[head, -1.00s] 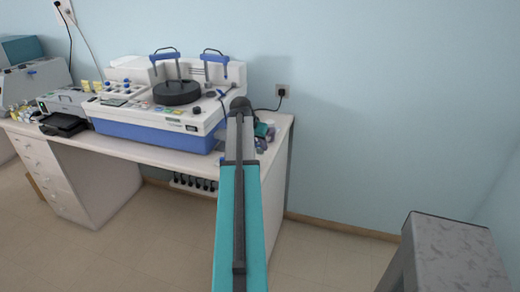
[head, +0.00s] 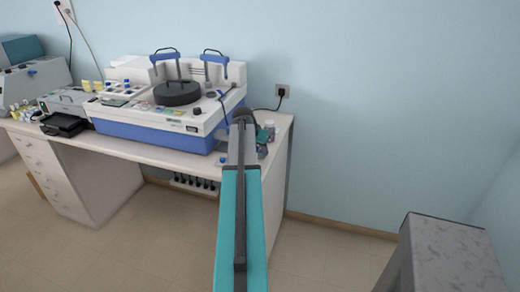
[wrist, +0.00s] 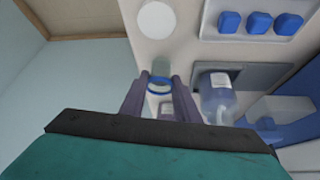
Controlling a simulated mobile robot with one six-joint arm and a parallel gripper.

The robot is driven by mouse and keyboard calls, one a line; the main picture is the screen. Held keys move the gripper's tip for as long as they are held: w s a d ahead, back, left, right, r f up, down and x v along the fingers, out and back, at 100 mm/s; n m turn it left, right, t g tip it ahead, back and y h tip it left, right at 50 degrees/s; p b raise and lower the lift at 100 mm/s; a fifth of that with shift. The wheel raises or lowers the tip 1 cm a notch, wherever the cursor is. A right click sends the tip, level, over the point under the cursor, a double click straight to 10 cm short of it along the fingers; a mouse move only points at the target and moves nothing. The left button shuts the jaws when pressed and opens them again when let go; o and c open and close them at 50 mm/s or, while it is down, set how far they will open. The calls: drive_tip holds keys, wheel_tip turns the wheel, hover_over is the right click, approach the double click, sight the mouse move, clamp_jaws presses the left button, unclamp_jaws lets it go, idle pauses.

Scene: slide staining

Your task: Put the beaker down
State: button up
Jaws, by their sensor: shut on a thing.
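The beaker (wrist: 160,83), a small clear vessel with a blue ring, sits between the two grey-purple fingers of my gripper (wrist: 162,88) in the wrist view. The gripper is shut on it. The light worktop lies beneath; I cannot tell whether the beaker's base touches it. In the head view my gripper is small and partly hidden behind my arm, over the right end of the bench (head: 280,133), so the beaker cannot be made out clearly there.
A clear bottle (wrist: 216,98) stands close to the right of the beaker in the wrist view. A white round object (wrist: 156,20) and several blue-topped items (wrist: 259,23) lie beyond. The large blue-and-white staining machine (head: 150,125) stands left of my arm.

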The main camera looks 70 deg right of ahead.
drive_tip(key=shift+f, duration=0.2)
drive_tip(key=o, duration=1)
drive_tip(key=shift+r, duration=0.2)
drive_tip(key=shift+b+v, duration=1.2)
drive_tip(key=shift+v, duration=4.75)
